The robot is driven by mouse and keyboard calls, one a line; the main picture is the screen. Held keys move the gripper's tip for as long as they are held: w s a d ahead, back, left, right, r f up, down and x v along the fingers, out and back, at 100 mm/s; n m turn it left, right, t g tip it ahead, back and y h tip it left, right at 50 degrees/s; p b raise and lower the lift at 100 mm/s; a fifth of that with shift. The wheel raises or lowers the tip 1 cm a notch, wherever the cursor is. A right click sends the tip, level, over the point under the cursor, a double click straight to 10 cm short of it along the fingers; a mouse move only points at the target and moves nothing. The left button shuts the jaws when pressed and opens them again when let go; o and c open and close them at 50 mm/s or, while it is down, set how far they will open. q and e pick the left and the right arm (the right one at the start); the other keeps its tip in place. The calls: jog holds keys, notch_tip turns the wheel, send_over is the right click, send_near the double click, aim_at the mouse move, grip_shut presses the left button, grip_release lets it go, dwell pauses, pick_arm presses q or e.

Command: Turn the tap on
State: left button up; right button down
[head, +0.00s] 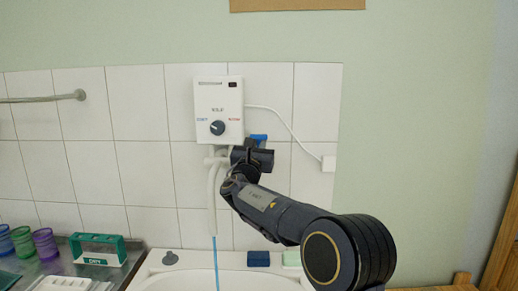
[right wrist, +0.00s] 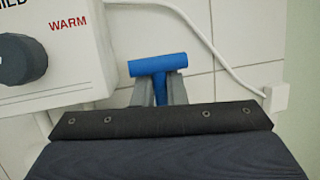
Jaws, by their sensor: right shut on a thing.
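A white water heater unit (head: 219,110) with a dark dial (head: 217,128) is mounted on the tiled wall. White tap pipes and a spout (head: 212,185) hang below it. A blue stream of water (head: 215,262) runs from the spout down to the sink (head: 200,261). My right gripper (head: 256,147) is at the tap, to the right of the spout. Its fingers are shut on the blue T-shaped tap handle (right wrist: 158,64), whose crossbar shows beyond the fingertips in the right wrist view. The handle (head: 258,138) is partly hidden by my gripper in the head view. My left gripper is out of view.
A white cable (head: 285,123) runs from the heater to a wall socket (head: 328,163). A towel rail (head: 45,98) is at left.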

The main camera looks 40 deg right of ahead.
jog(key=c, duration=1.5)
grip_release()
jog(key=b+v, duration=0.2)
jog(key=v, duration=0.4)
jog(key=shift+s+a+f, duration=0.1)
jog(key=shift+s+a, duration=0.1)
jog(key=shift+a, duration=0.05)
jog(key=shift+s+a+f, duration=0.15)
jog(key=shift+s+a, duration=0.2)
jog(key=shift+a, duration=0.1)
